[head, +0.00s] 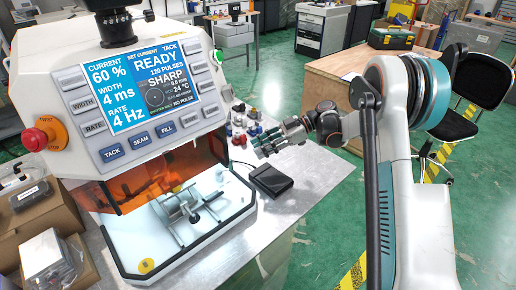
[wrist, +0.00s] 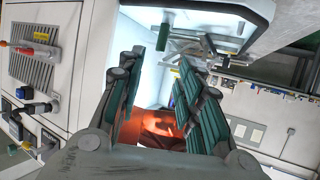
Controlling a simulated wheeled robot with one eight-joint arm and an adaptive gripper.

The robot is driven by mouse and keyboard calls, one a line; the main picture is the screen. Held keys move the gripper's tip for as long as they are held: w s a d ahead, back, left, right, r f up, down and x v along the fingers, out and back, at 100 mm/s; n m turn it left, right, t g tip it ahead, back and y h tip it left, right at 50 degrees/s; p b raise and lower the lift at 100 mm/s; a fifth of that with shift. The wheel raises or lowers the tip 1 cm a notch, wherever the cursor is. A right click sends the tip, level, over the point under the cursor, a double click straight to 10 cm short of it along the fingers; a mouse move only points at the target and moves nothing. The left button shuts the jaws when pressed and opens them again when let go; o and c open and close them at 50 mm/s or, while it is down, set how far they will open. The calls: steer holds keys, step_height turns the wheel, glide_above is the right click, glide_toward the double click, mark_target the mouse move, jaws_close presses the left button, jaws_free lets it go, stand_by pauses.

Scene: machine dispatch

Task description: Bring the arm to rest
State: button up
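My gripper (head: 260,146) is at the end of my arm, in the middle of the head view. It is above the metal table, just right of the white machine (head: 185,85). In the wrist view my gripper (wrist: 158,85) has its green-padded fingers spread wide apart. Nothing is between them. My arm reaches in from the right of the head view and is bent, with the wrist pointing left toward the machine.
A black box (head: 270,182) lies on the metal table (head: 290,212) below my gripper. Several small coloured items (head: 240,120) stand behind it. The machine has an open lit chamber with a fixture (head: 187,207). A wooden bench (head: 345,75) and a black chair (head: 478,85) stand behind my arm.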

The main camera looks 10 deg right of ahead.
steer(key=s+r+m+t+h, duration=0.4)
steer(key=s+r+m+h, duration=0.2)
steer(key=s+r+m, duration=0.5)
steer(key=s+d+m+t+h, duration=0.2)
steer(key=s+d+m+h, duration=0.1)
steer(key=s, duration=0.8)
steer(key=s+d+m+t+h, duration=0.2)
steer(key=s+d+m+h, duration=0.2)
steer(key=s, duration=0.7)
steer(key=shift+s+d+r+m+t, duration=0.25)
steer(key=shift+d+m, duration=0.25)
steer(key=shift+d, duration=0.25)
